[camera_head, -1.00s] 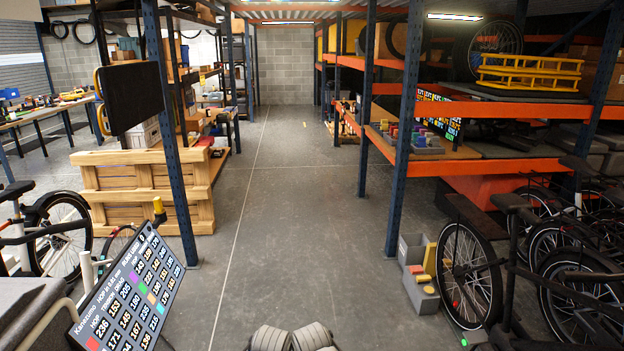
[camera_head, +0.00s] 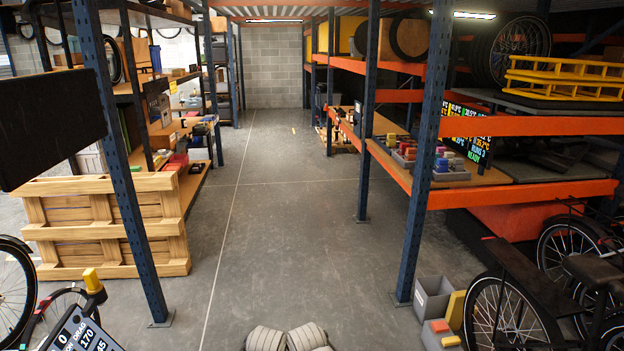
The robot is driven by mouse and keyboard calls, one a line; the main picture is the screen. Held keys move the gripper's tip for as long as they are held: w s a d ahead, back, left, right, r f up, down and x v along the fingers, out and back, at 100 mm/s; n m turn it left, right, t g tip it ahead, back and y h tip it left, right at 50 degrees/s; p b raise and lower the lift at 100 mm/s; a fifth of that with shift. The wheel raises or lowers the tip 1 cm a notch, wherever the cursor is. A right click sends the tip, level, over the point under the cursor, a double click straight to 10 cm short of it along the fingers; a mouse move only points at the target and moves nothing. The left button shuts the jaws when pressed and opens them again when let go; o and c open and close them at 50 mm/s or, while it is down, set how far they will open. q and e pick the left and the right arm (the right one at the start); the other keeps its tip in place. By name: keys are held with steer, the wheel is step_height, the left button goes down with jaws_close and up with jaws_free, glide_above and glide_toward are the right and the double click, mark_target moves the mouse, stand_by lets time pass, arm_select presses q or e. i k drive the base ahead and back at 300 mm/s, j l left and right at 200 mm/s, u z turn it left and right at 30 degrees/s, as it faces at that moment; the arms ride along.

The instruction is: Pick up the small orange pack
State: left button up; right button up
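I cannot make out the small orange pack for certain. Several small coloured packs (camera_head: 404,154) in red, yellow and other colours stand in grey bins on the right-hand rack's wooden shelf. More coloured packs (camera_head: 449,163) stand in a bin farther right on that shelf. They are too small to tell one from another. Neither of my grippers is in view. Only grey rounded parts, seemingly mine, show at the bottom centre.
The grey aisle floor (camera_head: 270,215) ahead is clear. A wooden crate (camera_head: 105,228) and blue post (camera_head: 128,190) stand left. A blue post (camera_head: 425,160), grey floor bins (camera_head: 433,294) and a bicycle (camera_head: 510,305) stand right. A dark sign (camera_head: 83,335) shows lower left.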

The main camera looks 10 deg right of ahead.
mark_target(411, 155)
steer(key=i+z, duration=0.25)
steer(key=i, duration=0.35)
steer(key=i+z, duration=0.2)
steer(key=i, duration=0.4)
steer(key=i+j+z, duration=0.25)
steer(key=i, duration=0.35)
steer(key=i+z, duration=0.25)
steer(key=i, duration=1)
